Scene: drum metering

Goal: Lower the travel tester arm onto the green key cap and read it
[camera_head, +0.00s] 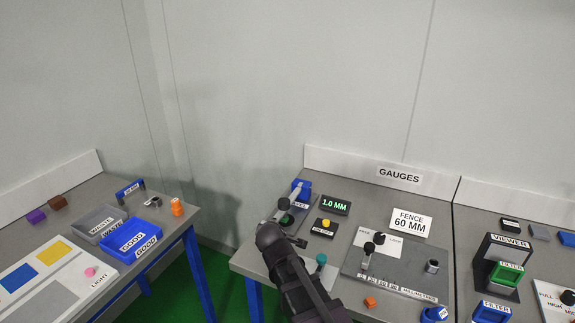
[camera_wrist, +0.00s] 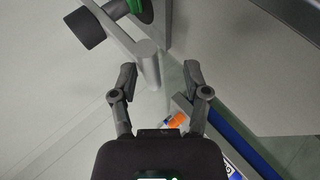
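The travel tester (camera_head: 301,187) stands at the left end of the gauges table, with a blue mount and a grey arm. In the wrist view the tester arm (camera_wrist: 120,40) is a grey bar ending in an upright grey post. The green key cap (camera_wrist: 136,5) shows at the top edge beside a dark cylinder; in the head view it is a small green spot (camera_head: 286,219). My gripper (camera_wrist: 162,82) is open, with the post between its fingers, nearer the left one. I cannot tell whether a finger touches it. The display (camera_head: 335,206) reads 1.0 MM.
A black box with a yellow button (camera_head: 325,227) and a teal-knobbed device (camera_head: 321,260) are close to my arm. A second table with a blue bin (camera_head: 131,240) stands left, across a gap.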

